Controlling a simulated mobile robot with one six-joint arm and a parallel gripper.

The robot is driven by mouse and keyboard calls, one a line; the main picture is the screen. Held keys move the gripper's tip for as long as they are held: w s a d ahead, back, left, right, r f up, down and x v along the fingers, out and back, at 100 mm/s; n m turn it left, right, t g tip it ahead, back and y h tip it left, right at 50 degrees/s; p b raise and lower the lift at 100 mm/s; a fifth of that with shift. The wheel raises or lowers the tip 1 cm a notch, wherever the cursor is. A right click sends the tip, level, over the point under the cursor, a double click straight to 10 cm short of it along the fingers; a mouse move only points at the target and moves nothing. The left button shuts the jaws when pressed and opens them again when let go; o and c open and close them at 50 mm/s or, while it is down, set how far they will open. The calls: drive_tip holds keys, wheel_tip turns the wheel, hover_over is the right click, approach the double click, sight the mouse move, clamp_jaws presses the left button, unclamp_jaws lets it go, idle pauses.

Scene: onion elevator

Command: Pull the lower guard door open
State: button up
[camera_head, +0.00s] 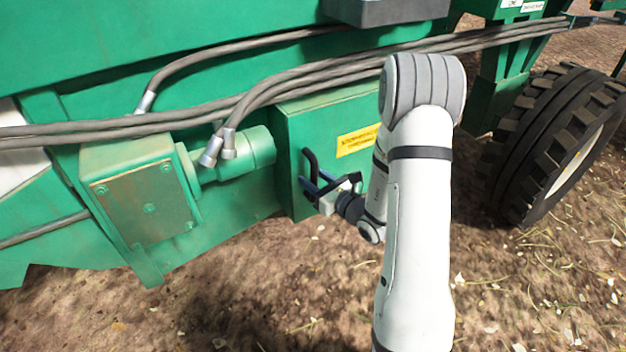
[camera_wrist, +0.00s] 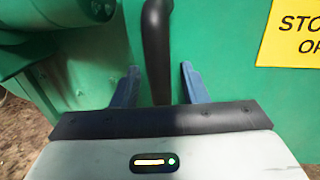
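The lower guard door (camera_head: 300,130) is a green panel low on the machine's side, with a yellow label (camera_head: 357,142) and a black bar handle (camera_head: 309,162). It looks closed. In the wrist view the handle (camera_wrist: 157,45) runs down between the two blue fingers of my gripper (camera_wrist: 160,85). The fingers are spread, with a gap on each side of the handle. In the head view my gripper (camera_head: 318,187) is at the handle, and the handle's lower part is partly hidden by it.
A green motor housing (camera_head: 248,150) and gearbox (camera_head: 148,200) stand left of the door. Thick grey hoses (camera_head: 300,78) run above it. A large black tyre (camera_head: 550,140) is at the right. Leaf-strewn bare ground (camera_head: 270,290) lies in front.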

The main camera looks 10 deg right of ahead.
drive_tip(key=shift+c, duration=0.4)
clamp_jaws()
drive_tip(key=shift+a, duration=0.25)
drive_tip(key=shift+s, duration=0.15)
